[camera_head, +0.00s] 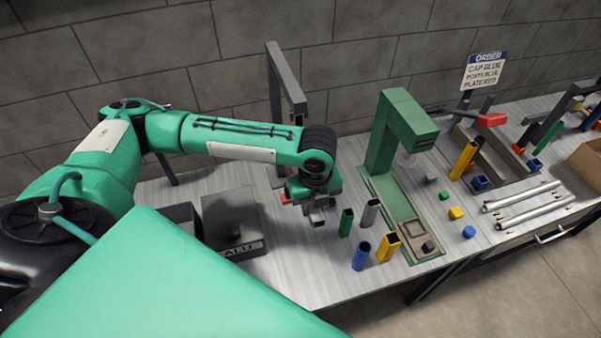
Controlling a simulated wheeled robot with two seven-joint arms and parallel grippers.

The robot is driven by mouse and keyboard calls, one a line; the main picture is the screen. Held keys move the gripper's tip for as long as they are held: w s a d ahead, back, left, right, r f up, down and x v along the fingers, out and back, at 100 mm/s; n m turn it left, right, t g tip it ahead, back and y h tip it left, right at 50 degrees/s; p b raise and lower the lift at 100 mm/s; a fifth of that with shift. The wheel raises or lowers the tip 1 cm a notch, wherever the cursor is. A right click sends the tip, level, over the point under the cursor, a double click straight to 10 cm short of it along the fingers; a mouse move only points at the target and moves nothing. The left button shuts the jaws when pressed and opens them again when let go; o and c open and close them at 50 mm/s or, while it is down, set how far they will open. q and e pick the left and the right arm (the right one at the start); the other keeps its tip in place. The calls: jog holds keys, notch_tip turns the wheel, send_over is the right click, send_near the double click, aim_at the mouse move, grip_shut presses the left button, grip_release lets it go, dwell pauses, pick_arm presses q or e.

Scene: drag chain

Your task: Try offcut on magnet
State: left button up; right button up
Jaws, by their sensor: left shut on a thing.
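My left gripper (316,208) points down over the bench, below the dark wrist of my left arm. It is shut on a short grey offcut (318,219), which shows just under the fingers. A small red piece (287,199) shows at the left side of the gripper, near the foot of a dark upright frame (285,80). It may be the magnet, but the gripper and wrist hide most of it. I cannot tell whether the offcut touches it. My right gripper is not in view.
A grey bin marked ALU (242,252) stands left of the gripper. An order sign (484,70) stands at the back right.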

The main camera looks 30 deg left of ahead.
pick_arm(q)
jog(key=shift+s+d+r+p, duration=0.2)
jog(key=shift+s+d+p, duration=0.45)
jog(key=shift+d+p, duration=0.1)
dwell(1.9)
jog(key=shift+s+d, duration=0.1)
dwell(0.5)
